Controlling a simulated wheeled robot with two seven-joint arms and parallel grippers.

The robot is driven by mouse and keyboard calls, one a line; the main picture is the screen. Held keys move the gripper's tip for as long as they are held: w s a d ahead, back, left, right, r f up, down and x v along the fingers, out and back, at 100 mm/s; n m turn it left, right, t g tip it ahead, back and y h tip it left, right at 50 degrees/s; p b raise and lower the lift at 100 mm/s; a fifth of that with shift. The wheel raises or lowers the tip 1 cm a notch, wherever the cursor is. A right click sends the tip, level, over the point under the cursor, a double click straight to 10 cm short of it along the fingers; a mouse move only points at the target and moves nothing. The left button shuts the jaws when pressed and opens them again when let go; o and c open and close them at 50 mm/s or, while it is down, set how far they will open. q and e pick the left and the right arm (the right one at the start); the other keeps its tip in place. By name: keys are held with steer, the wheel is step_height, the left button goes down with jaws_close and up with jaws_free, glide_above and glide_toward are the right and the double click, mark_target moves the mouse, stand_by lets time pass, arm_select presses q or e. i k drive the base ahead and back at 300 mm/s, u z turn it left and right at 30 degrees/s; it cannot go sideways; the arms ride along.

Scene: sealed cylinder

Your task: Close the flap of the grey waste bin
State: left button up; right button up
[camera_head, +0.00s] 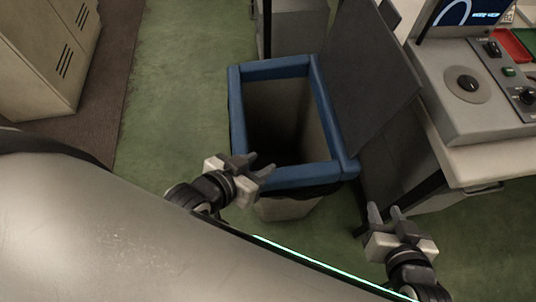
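The grey waste bin (290,208) stands on the floor in the middle of the head view. It has a blue rim (322,108) and a dark, open inside. Its dark grey flap (362,65) is up, standing open along the right side of the rim. My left gripper (262,164) is at the bin's near left corner, its fingers apart with nothing between them; I cannot tell whether it touches the rim. My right gripper (385,212) is open and empty, to the right of the bin's near side and below the flap in the picture.
A control desk (470,115) with knobs and a screen stands right of the flap. A beige locker (40,60) is at the upper left. A grey cabinet (292,30) stands behind the bin. Green floor (180,90) is clear left of the bin.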

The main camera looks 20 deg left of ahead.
mark_target(370, 78)
steer(key=u, duration=0.5)
steer(key=k, duration=1.8)
steer(key=z, duration=0.6)
steer(key=i, duration=0.35)
steer(key=z, duration=0.1)
